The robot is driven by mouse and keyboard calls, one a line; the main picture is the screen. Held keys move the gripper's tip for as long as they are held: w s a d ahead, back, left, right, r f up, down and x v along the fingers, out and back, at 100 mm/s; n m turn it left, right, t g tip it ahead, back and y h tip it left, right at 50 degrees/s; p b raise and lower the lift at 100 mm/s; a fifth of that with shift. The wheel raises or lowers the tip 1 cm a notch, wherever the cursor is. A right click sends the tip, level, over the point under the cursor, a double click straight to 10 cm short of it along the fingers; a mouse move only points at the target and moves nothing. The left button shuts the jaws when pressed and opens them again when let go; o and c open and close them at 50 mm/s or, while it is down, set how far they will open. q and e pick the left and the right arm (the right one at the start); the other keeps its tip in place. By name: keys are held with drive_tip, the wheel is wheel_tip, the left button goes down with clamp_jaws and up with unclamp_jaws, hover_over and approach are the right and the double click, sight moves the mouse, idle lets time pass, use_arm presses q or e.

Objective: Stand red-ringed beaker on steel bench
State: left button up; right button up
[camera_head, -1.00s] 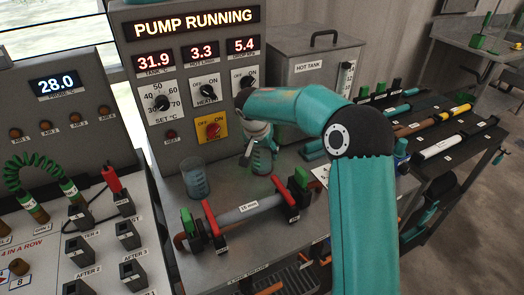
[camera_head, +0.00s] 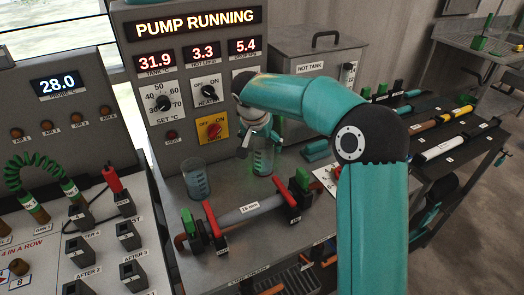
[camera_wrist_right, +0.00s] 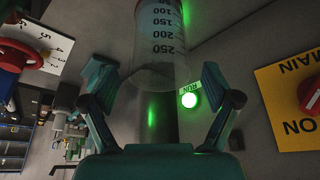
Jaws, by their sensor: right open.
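A clear beaker (camera_head: 263,161) stands upright on the steel bench (camera_head: 240,264), in front of the control cabinet. No red ring can be made out on it. In the right wrist view the beaker (camera_wrist_right: 160,40) shows its printed scale, with its rim toward me. My right gripper (camera_head: 255,140) is at the beaker's upper part. In the wrist view its open fingers (camera_wrist_right: 167,82) lie on either side of the rim, with gaps and nothing gripped. A second beaker (camera_head: 196,181) with bluish contents stands to the left. My left gripper is out of view.
A pipe section (camera_head: 248,209) with red and green valve handles lies in front of the beakers. The control cabinet (camera_head: 185,60) is close behind, and the hot tank (camera_head: 310,100) stands at the back right. A green lamp (camera_wrist_right: 189,99) glows by the beaker.

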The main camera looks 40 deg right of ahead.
drive_tip(key=v, duration=0.7)
drive_tip(key=shift+s, duration=0.1)
